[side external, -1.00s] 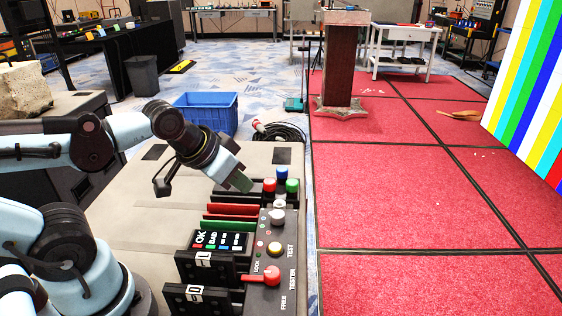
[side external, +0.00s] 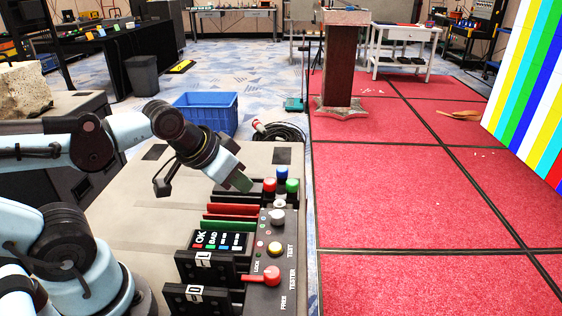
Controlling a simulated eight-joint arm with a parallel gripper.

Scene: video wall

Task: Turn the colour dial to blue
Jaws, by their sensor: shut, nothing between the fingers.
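A control panel (side external: 262,262) stands on the bench's right side. Red (side external: 269,185), blue (side external: 282,173) and green (side external: 292,186) round caps sit together at its far end. A small white knob (side external: 280,203) is just in front of them, and a larger pale knob (side external: 277,217) is nearer. I cannot tell which of these is the colour dial, or any pointer on it. My gripper (side external: 241,183) is shut and empty, tilted down to the right, left of the red cap and apart from it in the picture.
A blue crate (side external: 207,112) and a cable coil (side external: 281,132) lie beyond. A striped video wall (side external: 535,85) is at right.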

